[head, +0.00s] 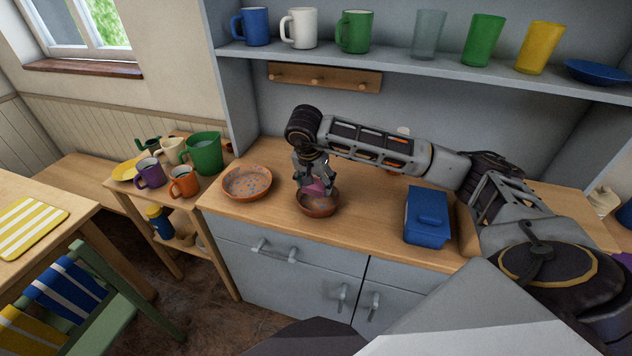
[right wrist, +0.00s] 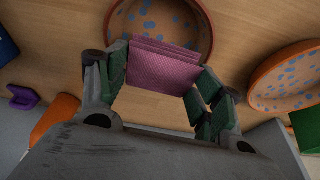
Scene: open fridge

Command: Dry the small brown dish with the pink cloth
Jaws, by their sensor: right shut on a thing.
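The small brown dish (head: 318,206) stands on the wooden counter in the head view, with blue spots on its inside. It also shows at the top of the right wrist view (right wrist: 203,22). My right gripper (head: 315,183) is shut on the pink cloth (head: 317,188), which looks like a folded pad in the right wrist view (right wrist: 160,68). The gripper points down and holds the cloth over the dish. I cannot tell whether the cloth touches the dish. My left gripper is not in view.
A larger brown dish with blue spots (head: 246,182) stands to the left on the counter (head: 280,225). A blue lidded box (head: 426,217) stands to the right. A shelf (head: 420,65) with mugs and glasses runs above. Several mugs crowd a side table at left.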

